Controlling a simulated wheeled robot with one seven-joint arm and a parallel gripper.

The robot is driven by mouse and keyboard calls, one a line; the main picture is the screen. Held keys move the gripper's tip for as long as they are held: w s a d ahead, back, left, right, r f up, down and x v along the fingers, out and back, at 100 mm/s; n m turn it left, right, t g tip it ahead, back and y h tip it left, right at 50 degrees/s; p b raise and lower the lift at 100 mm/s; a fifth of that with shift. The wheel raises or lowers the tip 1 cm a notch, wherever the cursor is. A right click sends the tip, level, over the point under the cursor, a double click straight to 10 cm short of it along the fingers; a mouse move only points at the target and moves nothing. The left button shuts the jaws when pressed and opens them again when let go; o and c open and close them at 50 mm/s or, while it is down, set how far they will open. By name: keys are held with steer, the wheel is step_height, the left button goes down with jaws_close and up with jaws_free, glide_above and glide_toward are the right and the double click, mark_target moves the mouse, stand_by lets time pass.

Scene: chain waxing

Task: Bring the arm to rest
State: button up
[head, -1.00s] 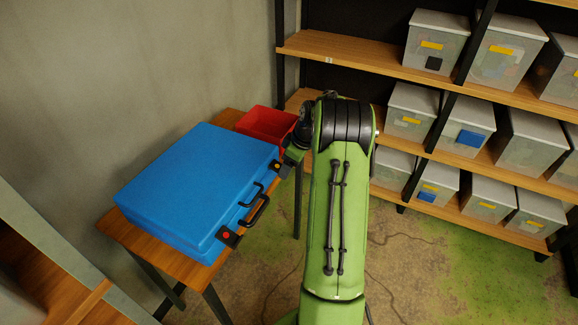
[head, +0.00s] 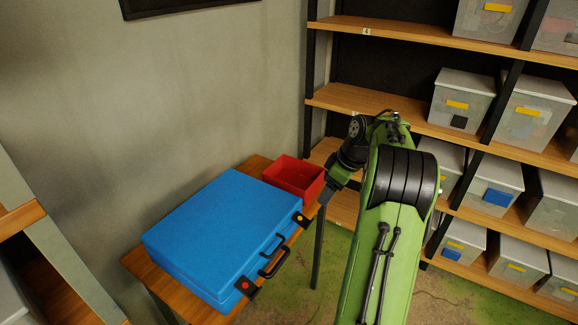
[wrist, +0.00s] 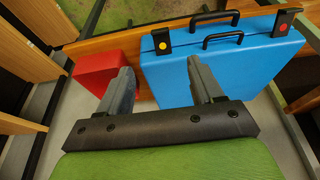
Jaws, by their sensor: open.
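My gripper (wrist: 158,95) is open and empty in the wrist view, its two grey fingers spread apart. In that view the red bin lies beyond the left finger and the blue case beyond the right finger. In the head view my green arm (head: 390,240) rises at the right of the table, with its wrist bent down near the red bin. The gripper tips (head: 327,192) show small there, beside the bin's right side. I cannot tell whether they touch it.
A closed blue case (head: 215,235) with black handles lies on a wooden table (head: 143,268), next to an open red bin (head: 292,175). A wooden shelf rack (head: 365,100) with several lidded boxes stands at the right. Green floor (head: 335,255) shows between them.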

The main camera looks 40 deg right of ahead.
steer(key=s+a+r+m, duration=0.1)
steer(key=a+r, duration=0.2)
steer(key=a, duration=0.5)
steer(key=s+a+r+h, duration=0.1)
steer(key=a+r, duration=0.3)
steer(key=a, duration=0.3)
steer(key=s+a+r+m, duration=0.1)
steer(key=a+r, duration=0.2)
steer(key=a, duration=0.5)
steer(key=s+a+f+m+t, duration=0.1)
steer(key=s+a, duration=0.4)
steer(key=s, duration=0.2)
steer(key=s+a+f+m+t, duration=0.1)
steer(key=s+a, duration=0.4)
steer(key=s, duration=0.3)
steer(key=shift+s+f, duration=0.3)
steer(key=shift+f, duration=0.1)
